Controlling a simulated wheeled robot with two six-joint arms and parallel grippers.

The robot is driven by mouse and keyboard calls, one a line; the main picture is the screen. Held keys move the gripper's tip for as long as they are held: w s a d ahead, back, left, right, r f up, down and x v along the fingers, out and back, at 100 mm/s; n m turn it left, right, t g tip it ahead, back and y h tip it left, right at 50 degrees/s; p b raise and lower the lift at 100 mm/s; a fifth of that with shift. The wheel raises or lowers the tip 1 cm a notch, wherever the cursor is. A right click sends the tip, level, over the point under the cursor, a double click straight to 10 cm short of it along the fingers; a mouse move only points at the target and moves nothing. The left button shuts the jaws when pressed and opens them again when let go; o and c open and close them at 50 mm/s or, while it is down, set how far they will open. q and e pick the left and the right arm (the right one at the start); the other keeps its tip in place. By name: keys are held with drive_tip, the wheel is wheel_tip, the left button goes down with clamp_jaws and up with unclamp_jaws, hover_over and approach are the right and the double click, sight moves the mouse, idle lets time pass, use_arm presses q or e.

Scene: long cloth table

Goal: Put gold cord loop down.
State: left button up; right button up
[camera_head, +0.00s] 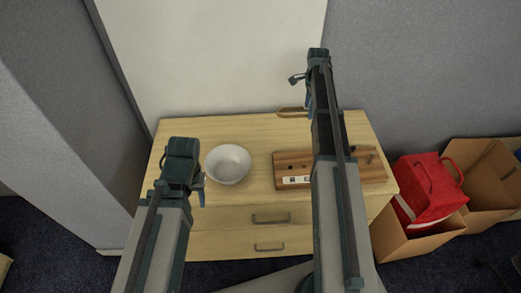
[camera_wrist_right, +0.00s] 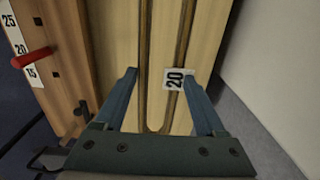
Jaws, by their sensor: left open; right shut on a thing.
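The gold cord loop (camera_head: 291,112) is at the back of the wooden dresser top, beside my right gripper (camera_head: 309,104). In the right wrist view the long loop (camera_wrist_right: 145,75) runs between the two blue fingers of my right gripper (camera_wrist_right: 160,78), which is shut on it. A white tag marked 20 (camera_wrist_right: 174,79) shows at the loop's right side. Whether the loop touches the top is unclear. My left gripper (camera_head: 200,188) is open and empty, left of the white bowl (camera_head: 228,164).
A wooden board (camera_head: 294,163) with holes lies on the right of the dresser top (camera_head: 243,127); its red peg (camera_wrist_right: 33,57) and number labels show in the right wrist view. A red bag (camera_head: 428,187) sits in a cardboard box at right. The back wall is close.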

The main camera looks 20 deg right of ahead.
sight(305, 131)
drive_tip(key=shift+f+b, duration=4.95)
drive_tip(key=shift+f, duration=0.05)
drive_tip(key=shift+f, duration=0.25)
drive_tip(key=o, duration=1.3)
drive_tip(key=shift+r, duration=0.15)
drive_tip(key=shift+r, duration=0.1)
wheel_tip(305, 131, up, 12)
drive_tip(key=p, duration=1.2)
